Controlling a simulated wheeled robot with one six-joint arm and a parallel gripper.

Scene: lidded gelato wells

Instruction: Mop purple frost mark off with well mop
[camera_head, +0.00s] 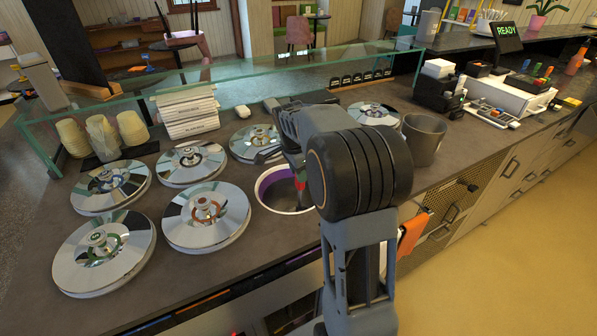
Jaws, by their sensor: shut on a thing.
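An open round well (259,192) with a pale rim sits in the dark counter, left of my arm. A purple band (272,178) shows along its inner wall; I cannot tell whether this is the frost mark or the well's lining. My gripper (298,176) points down into the well and is partly hidden by my arm. It is shut on the well mop (300,185), of which only a small red part shows. The mop's lower end is hidden, so I cannot tell whether it touches the wall.
Several shiny lidded wells surround the open one, such as the near lid (206,218). A grey bin (423,138) stands right of my arm. A glass guard (240,72) runs along the back. Stacked cups (102,135) and white boxes (187,108) stand behind the lids.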

